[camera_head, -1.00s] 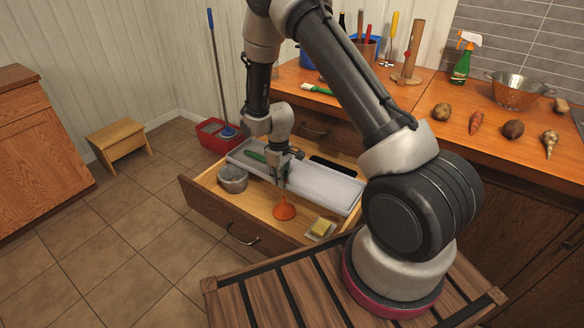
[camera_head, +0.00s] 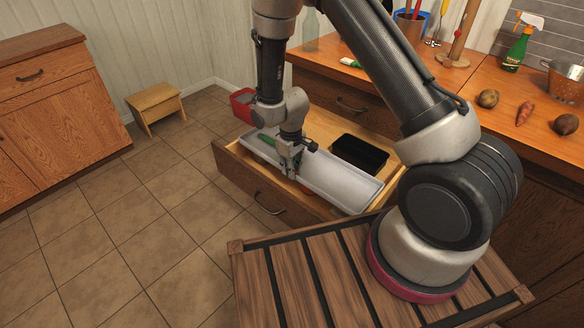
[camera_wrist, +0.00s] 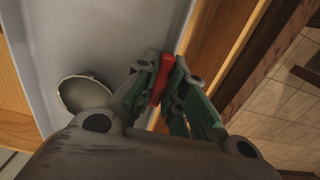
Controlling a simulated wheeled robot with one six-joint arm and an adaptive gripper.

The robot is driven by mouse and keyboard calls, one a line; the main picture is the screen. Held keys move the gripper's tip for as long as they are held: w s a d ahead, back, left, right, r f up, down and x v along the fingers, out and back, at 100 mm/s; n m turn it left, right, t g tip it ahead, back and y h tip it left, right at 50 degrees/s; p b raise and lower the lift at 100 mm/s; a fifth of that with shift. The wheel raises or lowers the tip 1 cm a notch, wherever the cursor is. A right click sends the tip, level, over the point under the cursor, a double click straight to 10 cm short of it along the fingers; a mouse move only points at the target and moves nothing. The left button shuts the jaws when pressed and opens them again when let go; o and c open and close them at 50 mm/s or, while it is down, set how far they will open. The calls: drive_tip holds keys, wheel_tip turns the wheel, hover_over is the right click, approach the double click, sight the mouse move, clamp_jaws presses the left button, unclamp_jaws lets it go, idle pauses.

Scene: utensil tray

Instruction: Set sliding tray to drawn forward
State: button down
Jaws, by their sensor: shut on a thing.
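The sliding tray (camera_head: 340,187) is a long pale grey tray across the open drawer (camera_head: 236,176). It sits over the drawer's front part, close behind the front panel. A green item (camera_head: 266,141) lies at its left end. My gripper (camera_head: 291,174) is down at the tray's front edge. In the wrist view my gripper (camera_wrist: 160,85) is shut on a red piece (camera_wrist: 163,75) at the edge of the tray (camera_wrist: 115,30). The red piece looks like the tray's grip; its join to the tray is hidden by the fingers.
A black bin (camera_head: 360,153) lies open to view in the drawer behind the tray. A bit of orange (camera_head: 306,189) shows beside the gripper. A red bucket (camera_head: 243,103) and a wooden stool (camera_head: 156,105) stand on the floor. The counter (camera_head: 475,85) holds a spray bottle (camera_head: 520,42) and vegetables.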

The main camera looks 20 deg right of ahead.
drive_tip(key=c, duration=1.5)
unclamp_jaws()
wheel_tip(320, 180, up, 12)
